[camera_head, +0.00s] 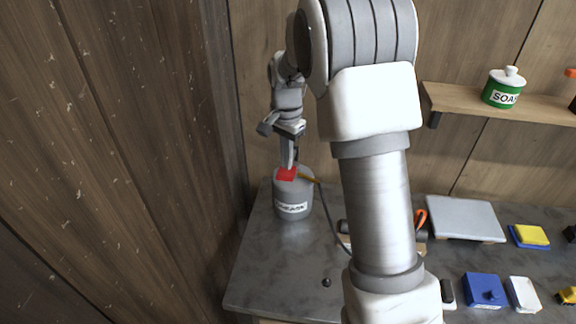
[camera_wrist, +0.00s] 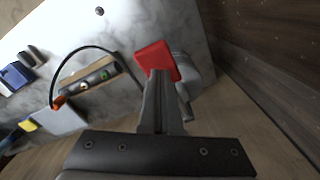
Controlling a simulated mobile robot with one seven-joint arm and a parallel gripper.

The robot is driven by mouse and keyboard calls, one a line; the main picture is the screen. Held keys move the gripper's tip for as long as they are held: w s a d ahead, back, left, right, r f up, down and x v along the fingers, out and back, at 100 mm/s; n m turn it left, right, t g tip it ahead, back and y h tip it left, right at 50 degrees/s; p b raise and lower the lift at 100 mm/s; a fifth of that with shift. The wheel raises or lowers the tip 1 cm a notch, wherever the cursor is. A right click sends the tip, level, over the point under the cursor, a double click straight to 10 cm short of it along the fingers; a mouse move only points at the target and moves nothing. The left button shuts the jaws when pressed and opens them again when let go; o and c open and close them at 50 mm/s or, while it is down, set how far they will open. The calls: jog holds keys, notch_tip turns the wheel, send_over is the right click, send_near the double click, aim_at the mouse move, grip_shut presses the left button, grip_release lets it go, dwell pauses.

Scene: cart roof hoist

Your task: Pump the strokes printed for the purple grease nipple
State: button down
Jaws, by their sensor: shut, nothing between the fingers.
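The grey grease pump (camera_head: 293,200), a canister with a printed label, stands at the table's left end. A red pad (camera_head: 287,174) sits on top of it; it also shows in the wrist view (camera_wrist: 157,58). My gripper (camera_head: 288,165) is shut and empty, pointing down with its fingertips at the red pad; whether they touch it I cannot tell. In the wrist view a dark hose (camera_wrist: 82,50) curves to an orange end piece (camera_wrist: 58,102) beside a block (camera_wrist: 92,83) with several small round fittings. The purple nipple and its printed number cannot be made out.
A grey slab (camera_head: 465,218), a yellow-and-blue block (camera_head: 529,236) and a blue box (camera_head: 484,290) lie to the right. A small dark knob (camera_head: 326,282) is near the front. A shelf (camera_head: 470,102) holds a green soap jar (camera_head: 503,88). A wooden wall stands close on the left.

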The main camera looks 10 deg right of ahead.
notch_tip(320, 180, down, 8)
jog(key=b, duration=0.5)
notch_tip(320, 180, up, 9)
jog(key=p, duration=0.6)
jog(key=shift+p, duration=0.4)
jog(key=shift+f, duration=0.15)
notch_tip(320, 180, down, 8)
jog(key=b, duration=0.5)
jog(key=shift+f, duration=0.15)
notch_tip(320, 180, up, 8)
jog(key=p, duration=0.5)
jog(key=shift+r+p, duration=0.2)
jog(key=shift+p, duration=0.15)
